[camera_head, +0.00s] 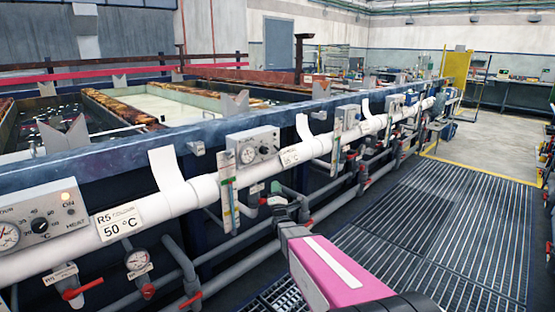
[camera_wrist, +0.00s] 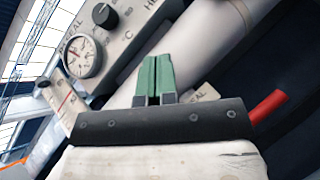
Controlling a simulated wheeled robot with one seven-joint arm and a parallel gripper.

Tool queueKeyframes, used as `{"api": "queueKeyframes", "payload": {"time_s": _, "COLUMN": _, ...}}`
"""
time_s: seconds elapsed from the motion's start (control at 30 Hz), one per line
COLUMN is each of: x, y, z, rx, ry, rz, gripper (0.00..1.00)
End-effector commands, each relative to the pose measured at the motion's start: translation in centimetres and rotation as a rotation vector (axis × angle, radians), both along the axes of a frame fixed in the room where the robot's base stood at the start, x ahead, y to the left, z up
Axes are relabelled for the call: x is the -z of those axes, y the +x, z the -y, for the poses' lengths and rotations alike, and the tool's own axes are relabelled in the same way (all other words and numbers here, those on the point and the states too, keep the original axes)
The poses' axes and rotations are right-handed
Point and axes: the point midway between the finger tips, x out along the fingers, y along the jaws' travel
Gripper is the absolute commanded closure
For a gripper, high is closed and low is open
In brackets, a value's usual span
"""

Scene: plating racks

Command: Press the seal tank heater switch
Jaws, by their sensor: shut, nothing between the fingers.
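In the wrist view my gripper (camera_wrist: 155,80) has green fingers shut together and empty. Beyond them is a grey heater control box (camera_wrist: 125,45) with a round gauge (camera_wrist: 82,57) and a black knob (camera_wrist: 105,15). The partly cut "HEAT" lettering is at the top edge, and the switch itself is not in view. A tag (camera_wrist: 203,93) partly reading "EAL" is right of the fingers. In the head view a likely matching control box (camera_head: 252,147) is on the tank edge; its switch is too small to make out.
A white pipe (camera_head: 205,190) runs along the tanks. Red-handled valves and gauges lie below. Grated floor (camera_head: 430,240) is clear at right.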

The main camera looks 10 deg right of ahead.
Motion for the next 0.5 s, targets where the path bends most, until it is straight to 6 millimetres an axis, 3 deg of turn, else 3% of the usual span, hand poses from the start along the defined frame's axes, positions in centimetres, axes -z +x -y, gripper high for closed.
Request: {"api": "queueKeyframes", "payload": {"time_s": 0.5, "x": -0.57, "y": -0.57, "z": -0.12, "rx": 0.06, "ry": -0.059, "rz": 0.093, "gripper": 1.0}}
